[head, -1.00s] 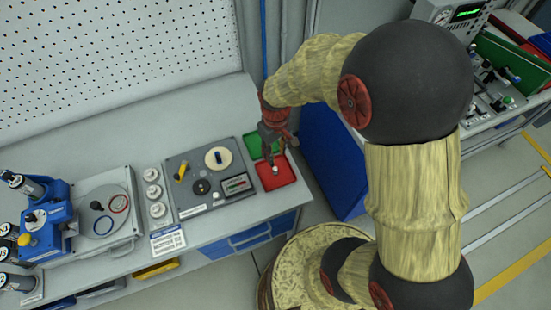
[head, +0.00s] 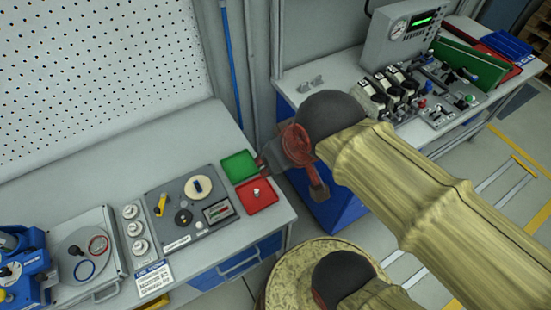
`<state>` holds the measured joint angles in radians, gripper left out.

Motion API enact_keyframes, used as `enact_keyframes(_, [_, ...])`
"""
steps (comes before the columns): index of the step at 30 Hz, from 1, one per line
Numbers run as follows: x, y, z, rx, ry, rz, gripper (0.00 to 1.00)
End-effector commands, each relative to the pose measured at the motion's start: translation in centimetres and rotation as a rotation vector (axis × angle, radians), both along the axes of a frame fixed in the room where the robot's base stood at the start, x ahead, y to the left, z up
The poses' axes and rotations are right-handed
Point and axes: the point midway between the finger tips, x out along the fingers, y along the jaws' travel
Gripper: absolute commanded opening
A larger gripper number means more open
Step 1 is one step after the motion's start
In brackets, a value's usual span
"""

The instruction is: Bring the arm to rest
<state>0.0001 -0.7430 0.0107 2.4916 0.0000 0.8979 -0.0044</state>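My arm stretches in from the lower right, with its wrist over the gap between the two benches. A small whitish piece (head: 257,192) stands in the red tray (head: 265,203), apart from my gripper. The green tray (head: 238,166) behind it looks empty.
On the left bench, a grey panel (head: 166,205) with a knob and a meter stands left of the trays. The right bench carries a gauge box (head: 405,35) and several valves (head: 393,90). A blue cabinet (head: 335,212) is below my wrist.

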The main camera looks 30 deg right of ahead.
Motion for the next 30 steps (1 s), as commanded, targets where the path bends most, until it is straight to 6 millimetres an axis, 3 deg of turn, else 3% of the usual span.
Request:
enact_keyframes(11, [-0.3,0.0,0.0,0.002,-0.007,-0.004,0.32])
enact_keyframes(14, [-0.3,0.0,-0.9,0.002,-0.007,-0.004,0.32])
enact_keyframes(23, [-0.3,0.0,-6.1,0.002,-0.007,-0.004,0.32])
enact_keyframes(30, [-0.2,0.0,-6.1,0.002,-0.008,-0.004,0.32])
